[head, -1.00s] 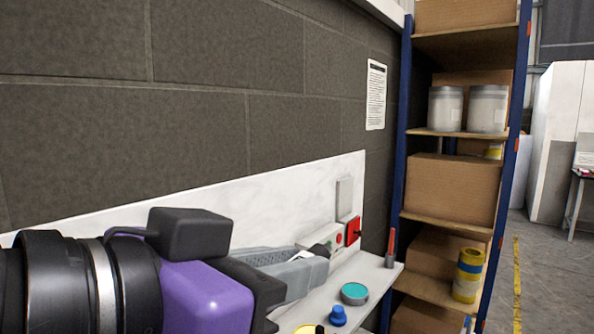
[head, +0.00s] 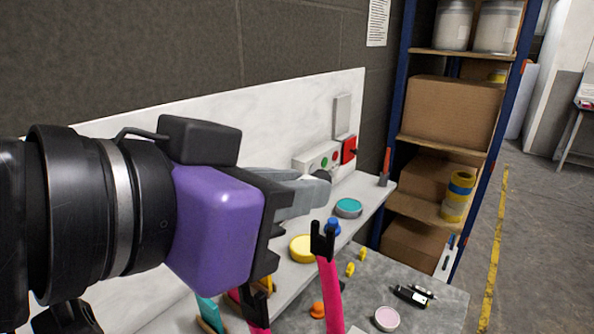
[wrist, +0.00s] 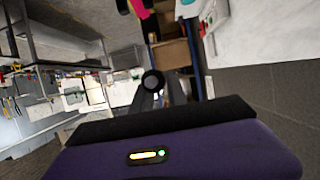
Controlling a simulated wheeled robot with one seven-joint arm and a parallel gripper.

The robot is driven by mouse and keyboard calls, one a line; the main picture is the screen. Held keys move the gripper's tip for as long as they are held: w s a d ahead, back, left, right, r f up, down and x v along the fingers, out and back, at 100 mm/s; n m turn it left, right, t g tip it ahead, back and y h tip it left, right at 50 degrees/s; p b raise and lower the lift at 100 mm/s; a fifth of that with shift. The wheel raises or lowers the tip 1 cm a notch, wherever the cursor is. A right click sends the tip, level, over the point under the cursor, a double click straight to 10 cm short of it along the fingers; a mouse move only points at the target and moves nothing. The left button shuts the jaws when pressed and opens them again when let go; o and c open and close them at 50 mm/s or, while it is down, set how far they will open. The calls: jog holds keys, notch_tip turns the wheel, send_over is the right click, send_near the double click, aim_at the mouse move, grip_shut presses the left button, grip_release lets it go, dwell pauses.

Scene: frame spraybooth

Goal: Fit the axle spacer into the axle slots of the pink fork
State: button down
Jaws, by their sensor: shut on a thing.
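My gripper (head: 316,184) reaches out over the white ledge in the head view, its grey fingers shut on a small dark round piece (head: 324,176), which looks like the axle spacer. In the wrist view the spacer (wrist: 152,81) shows as a black disc with a pale centre between the fingertips (wrist: 158,96). The pink fork (head: 331,293) stands lower in the head view, with a black slotted tip (head: 322,240) on its right leg. A second black tip on a pink leg shows further left, below my wrist. The gripper is above and beyond the fork, apart from it.
On the ledge are a yellow tin (head: 301,249), a teal tin (head: 348,208), a blue knob (head: 333,226) and a control box (head: 317,158) by the wall. A grey bench (head: 420,295) holds small tools and a pink tin (head: 387,319). Shelving (head: 450,100) stands at right.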

jog(key=shift+f+b, duration=1.15)
jog(key=shift+f, duration=0.8)
jog(key=shift+f+b, duration=0.9)
jog(key=shift+f, duration=0.7)
dwell(0.4)
jog(key=c, duration=1.2)
grip_release()
jog(key=shift+c, duration=0.2)
jog(key=v, duration=0.7)
jog(key=shift+s+a+b, duration=0.25)
jog(key=shift+s+b, duration=0.05)
jog(key=shift+b, duration=0.15)
jog(key=shift+r, duration=0.1)
